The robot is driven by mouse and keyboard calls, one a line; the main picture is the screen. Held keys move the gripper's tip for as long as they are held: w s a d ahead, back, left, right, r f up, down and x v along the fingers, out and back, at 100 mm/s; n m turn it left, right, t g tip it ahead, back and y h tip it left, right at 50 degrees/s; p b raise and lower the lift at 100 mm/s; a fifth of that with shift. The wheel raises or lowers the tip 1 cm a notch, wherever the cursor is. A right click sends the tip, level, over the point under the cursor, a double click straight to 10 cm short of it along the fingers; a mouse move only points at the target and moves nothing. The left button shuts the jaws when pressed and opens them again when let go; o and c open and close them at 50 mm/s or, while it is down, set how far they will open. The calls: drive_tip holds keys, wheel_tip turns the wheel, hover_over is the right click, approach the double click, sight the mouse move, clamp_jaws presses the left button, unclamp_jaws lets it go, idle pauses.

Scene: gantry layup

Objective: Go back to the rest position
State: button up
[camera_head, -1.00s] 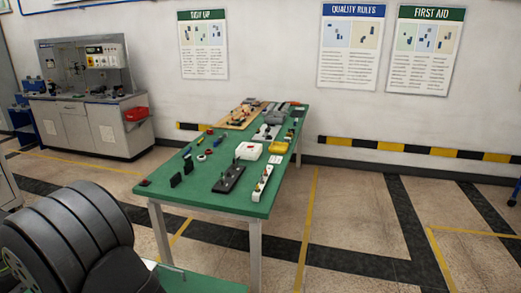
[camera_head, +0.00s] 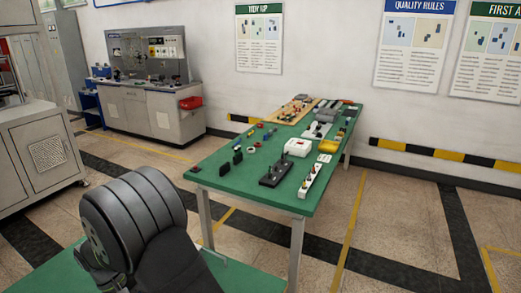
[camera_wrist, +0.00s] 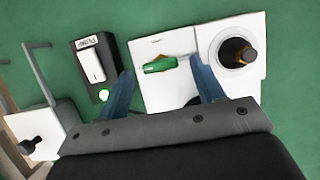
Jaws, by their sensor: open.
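My gripper (camera_wrist: 164,92) shows in the wrist view, with two blue fingers spread apart and nothing held between them. It hangs over a green surface (camera_wrist: 190,18). Beyond and between the fingertips lies a white plate (camera_wrist: 155,55) with a green piece (camera_wrist: 160,65) on it. In the head view my dark arm fills the lower left, and the gripper itself does not show there.
The wrist view also shows a black box with a white rocker (camera_wrist: 90,65), a round dark knob (camera_wrist: 238,50) and a white block (camera_wrist: 35,130). In the head view a green table (camera_head: 235,185) holds many small parts. A workbench (camera_head: 150,110) stands behind; open floor lies between.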

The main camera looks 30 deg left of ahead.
drive_tip(key=shift+d+f, duration=0.25)
drive_tip(key=shift+f, duration=0.3)
